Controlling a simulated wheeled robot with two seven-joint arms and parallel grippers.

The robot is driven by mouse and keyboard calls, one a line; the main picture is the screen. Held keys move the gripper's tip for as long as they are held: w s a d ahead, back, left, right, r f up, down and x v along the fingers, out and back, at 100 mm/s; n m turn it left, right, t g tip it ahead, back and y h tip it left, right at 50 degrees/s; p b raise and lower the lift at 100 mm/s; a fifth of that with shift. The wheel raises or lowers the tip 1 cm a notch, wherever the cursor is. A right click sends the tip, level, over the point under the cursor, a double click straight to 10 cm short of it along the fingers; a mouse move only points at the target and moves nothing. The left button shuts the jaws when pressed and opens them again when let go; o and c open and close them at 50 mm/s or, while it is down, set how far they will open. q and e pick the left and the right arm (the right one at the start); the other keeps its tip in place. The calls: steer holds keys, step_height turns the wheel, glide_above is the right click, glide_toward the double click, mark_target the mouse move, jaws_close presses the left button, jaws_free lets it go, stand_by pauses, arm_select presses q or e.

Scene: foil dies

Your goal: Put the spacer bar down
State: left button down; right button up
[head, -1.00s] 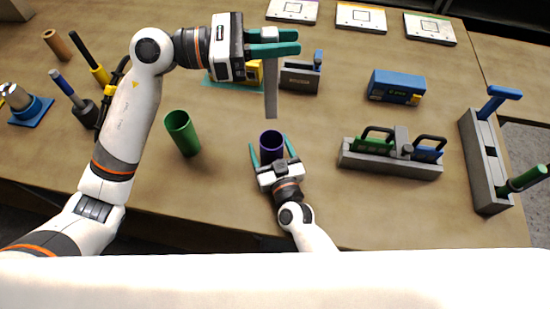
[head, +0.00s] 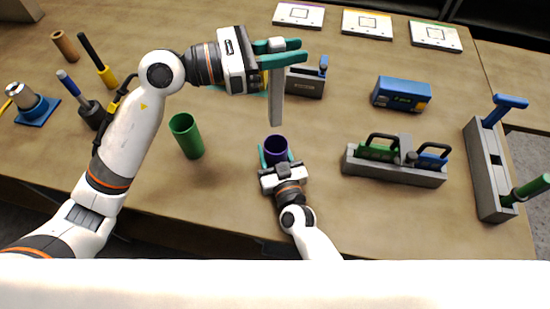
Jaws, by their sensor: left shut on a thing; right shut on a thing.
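The spacer bar (head: 276,102) is a thin grey upright bar. My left gripper (head: 285,50), with teal fingers, is shut on its top end and holds it hanging down above the table. The bar's lower end is just above and behind a dark purple cup (head: 276,149) in the picture. My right gripper (head: 277,156) is shut on this purple cup, which is open at the top. The cup's lower part is hidden by the gripper.
A green cup (head: 187,136) stands left of the purple one. A grey rack with green and blue handles (head: 394,172) and a long grey holder (head: 488,170) stand at right. A blue box (head: 400,94) and a small grey block (head: 304,83) stand behind. Table between is clear.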

arm_select(q)
step_height(320, 180, down, 18)
steer(key=shift+n+t, duration=0.3)
steer(key=shift+t, duration=0.1)
steer(key=shift+f, duration=0.15)
steer(key=c, duration=1.2)
jaws_free()
